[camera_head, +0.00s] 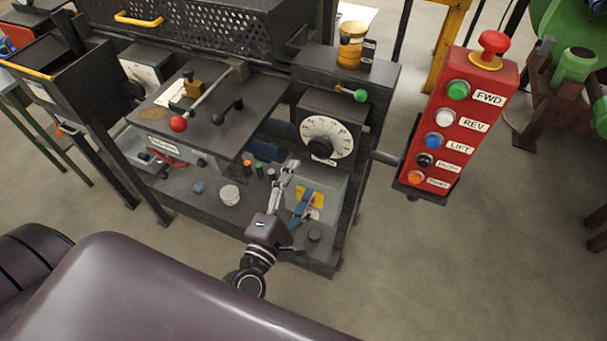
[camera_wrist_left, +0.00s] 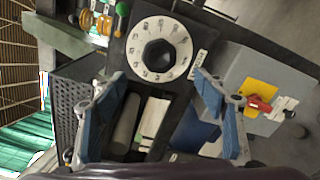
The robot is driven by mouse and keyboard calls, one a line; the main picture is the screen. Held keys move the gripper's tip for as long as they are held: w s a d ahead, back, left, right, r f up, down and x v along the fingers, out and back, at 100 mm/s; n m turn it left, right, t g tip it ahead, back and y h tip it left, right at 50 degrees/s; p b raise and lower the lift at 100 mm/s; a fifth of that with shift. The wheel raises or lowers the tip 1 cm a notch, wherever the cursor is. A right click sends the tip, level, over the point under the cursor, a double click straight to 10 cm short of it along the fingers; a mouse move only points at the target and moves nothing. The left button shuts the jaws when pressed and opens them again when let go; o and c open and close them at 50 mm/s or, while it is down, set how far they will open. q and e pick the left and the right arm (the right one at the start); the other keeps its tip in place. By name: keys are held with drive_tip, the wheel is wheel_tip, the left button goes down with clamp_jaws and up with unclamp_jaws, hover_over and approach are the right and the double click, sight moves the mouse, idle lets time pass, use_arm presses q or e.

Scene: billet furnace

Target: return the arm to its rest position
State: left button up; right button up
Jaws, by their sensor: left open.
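My left gripper (camera_head: 287,175) is in front of the dark machine stand, below the white dial (camera_head: 327,137) in the head view. Its fingers point up and away from me. In the left wrist view the two blue-grey fingers of the left gripper (camera_wrist_left: 160,80) are spread apart with nothing held between them. The dial (camera_wrist_left: 159,49) shows beyond the gap between the fingertips, apart from them. My right gripper is in neither view.
A red control box (camera_head: 458,125) with labelled buttons stands to the right of the dial. A red-knobbed lever (camera_head: 178,124) sits on the machine's left. Open floor (camera_head: 440,270) lies at lower right.

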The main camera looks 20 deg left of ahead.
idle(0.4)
use_arm(q)
drive_tip(key=s+f+m+g, duration=0.3)
drive_tip(key=s+f+m, duration=0.15)
drive_tip(key=f, duration=0.65)
drive_tip(key=s+f+m+g+h, duration=0.1)
drive_tip(key=s+f+m+g, duration=0.3)
drive_tip(key=f, duration=0.7)
drive_tip(key=s+f+m+g, duration=0.1)
drive_tip(key=s+f+m, duration=0.3)
drive_tip(key=f, duration=0.8)
drive_tip(key=s+a+f+m+g, duration=0.2)
drive_tip(key=s+f+m+g, duration=0.3)
drive_tip(key=s+f, duration=0.7)
drive_tip(key=shift+s+m, duration=0.55)
drive_tip(key=shift+m, duration=0.6)
drive_tip(key=s+a+f+m+g, duration=0.1)
drive_tip(key=s, duration=0.3)
drive_tip(key=s+a+f+m+g+y, duration=0.1)
drive_tip(key=s+f+m, duration=0.1)
drive_tip(key=s, duration=0.2)
drive_tip(key=s+a+f+m+g, duration=0.1)
drive_tip(key=s+f+g, duration=0.1)
drive_tip(key=s, duration=0.3)
drive_tip(key=shift+a+m+y, duration=0.2)
drive_tip(key=shift+m+y, duration=0.1)
drive_tip(key=shift+c, duration=0.2)
